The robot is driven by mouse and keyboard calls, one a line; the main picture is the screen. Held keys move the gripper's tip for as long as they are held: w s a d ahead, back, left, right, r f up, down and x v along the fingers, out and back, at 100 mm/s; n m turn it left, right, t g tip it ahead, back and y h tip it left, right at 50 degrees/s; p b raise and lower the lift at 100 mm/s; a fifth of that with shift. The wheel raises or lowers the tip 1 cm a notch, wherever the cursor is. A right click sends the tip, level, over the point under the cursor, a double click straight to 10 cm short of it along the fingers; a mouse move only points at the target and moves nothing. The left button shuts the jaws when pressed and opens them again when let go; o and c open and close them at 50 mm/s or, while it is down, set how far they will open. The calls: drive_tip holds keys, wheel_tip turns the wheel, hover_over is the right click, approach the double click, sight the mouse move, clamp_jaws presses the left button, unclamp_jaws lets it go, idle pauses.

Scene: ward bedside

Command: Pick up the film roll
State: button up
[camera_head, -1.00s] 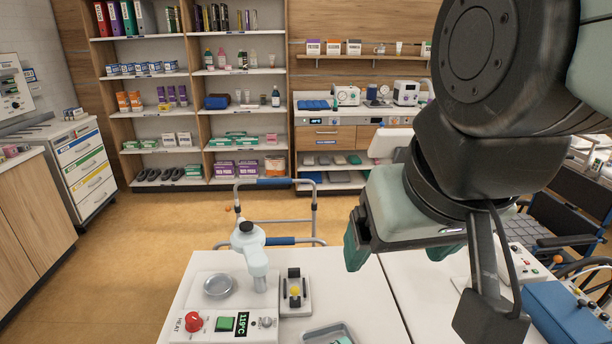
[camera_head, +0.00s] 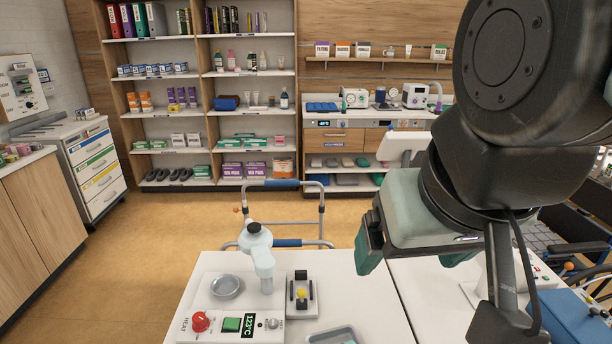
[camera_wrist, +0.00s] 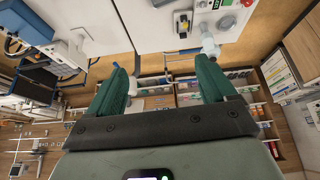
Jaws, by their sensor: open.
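I cannot make out a film roll for certain in either view. My gripper (camera_head: 412,262) hangs over the right part of the white table (camera_head: 372,308) in the head view. Its two green fingers are apart, with nothing seen between them. In the wrist view the open fingers (camera_wrist: 160,65) point toward shelves and floor, with the table at the top of the picture. A small grey holder (camera_head: 301,311) with black posts and a yellow piece stands on the table, left of my gripper. A grey tray (camera_head: 328,336) at the bottom edge is cut off.
A heating device (camera_head: 272,322) with a red knob, a lit display and a round metal dish (camera_head: 226,286) stands at the table's left. A blue box (camera_head: 566,318) is at the right. A walking frame (camera_head: 322,215) stands behind the table. Stocked shelves (camera_head: 203,90) line the back wall.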

idle(0.3)
drive_tip(key=w+a+f+n+g+h, duration=0.3)
drive_tip(key=w+a+f+n, duration=0.15)
drive_tip(key=f, duration=0.35)
drive_tip(key=w+a+f+n+g+h, duration=0.2)
drive_tip(key=w+a+f+n+g, duration=0.15)
drive_tip(key=w+f, duration=0.35)
drive_tip(key=a+f+n+t+h, duration=0.1)
drive_tip(key=f+n, duration=0.3)
drive_tip(key=f, duration=0.4)
drive_tip(key=s+a+f+n+t+h, duration=0.1)
drive_tip(key=f+n+t+h, duration=0.2)
drive_tip(key=f, duration=0.5)
drive_tip(key=a+f+n+t+h, duration=0.2)
drive_tip(key=f+n, duration=0.3)
drive_tip(key=f, duration=0.3)
drive_tip(key=shift+s+a+f+n+h, duration=0.1)
drive_tip(key=shift+s+f+n+h, duration=0.15)
drive_tip(key=shift+s+n+h, duration=0.25)
drive_tip(key=shift+w+f+t, duration=0.15)
drive_tip(key=shift+f+t, duration=0.15)
drive_tip(key=shift+t, duration=0.05)
drive_tip(key=x, duration=0.5)
drive_tip(key=shift+r+x, duration=0.15)
drive_tip(key=shift+x, duration=1.3)
drive_tip(key=shift+r+x, duration=0.1)
drive_tip(key=shift+x, duration=1.4)
drive_tip(key=shift+w, duration=0.1)
